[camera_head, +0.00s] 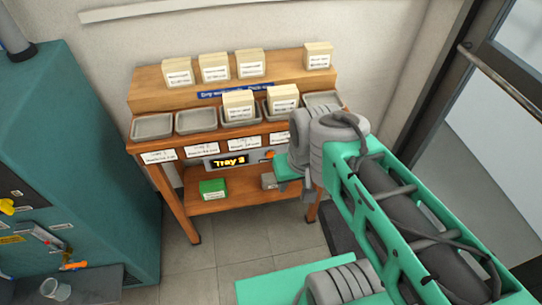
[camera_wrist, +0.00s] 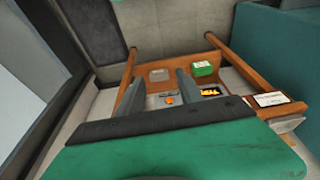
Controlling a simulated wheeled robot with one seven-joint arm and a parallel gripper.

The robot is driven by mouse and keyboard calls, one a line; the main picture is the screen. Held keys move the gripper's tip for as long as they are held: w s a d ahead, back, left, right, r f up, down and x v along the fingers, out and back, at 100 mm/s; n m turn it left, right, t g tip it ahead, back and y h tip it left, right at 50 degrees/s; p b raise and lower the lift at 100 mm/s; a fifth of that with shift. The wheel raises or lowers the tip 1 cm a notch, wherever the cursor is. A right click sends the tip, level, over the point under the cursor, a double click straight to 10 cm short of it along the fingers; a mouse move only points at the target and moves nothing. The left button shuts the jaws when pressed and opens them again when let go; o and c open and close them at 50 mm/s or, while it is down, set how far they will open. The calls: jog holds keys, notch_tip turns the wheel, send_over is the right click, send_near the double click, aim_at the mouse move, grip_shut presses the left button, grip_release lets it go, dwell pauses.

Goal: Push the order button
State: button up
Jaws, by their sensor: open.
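The order button looks like a small orange button (camera_head: 269,154) on the front panel of the wooden bench, to the right of the lit "Tray 3" display (camera_head: 229,161). In the wrist view the orange button (camera_wrist: 169,100) shows between my gripper's two fingers, with the lit display (camera_wrist: 209,91) to its right. My gripper (camera_wrist: 158,90) is open and empty. The fingers appear apart from the button, but the exact distance cannot be told. In the head view my arm's wrist is just right of the button, and the fingers are not clear.
The wooden bench (camera_head: 205,202) holds several grey trays (camera_head: 152,127) and white boxes (camera_head: 178,72). A green box (camera_head: 213,188) sits on its lower shelf. A teal cabinet (camera_head: 95,150) stands at left, a door (camera_head: 490,110) at right.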

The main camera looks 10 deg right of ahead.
grip_shut()
dwell(0.8)
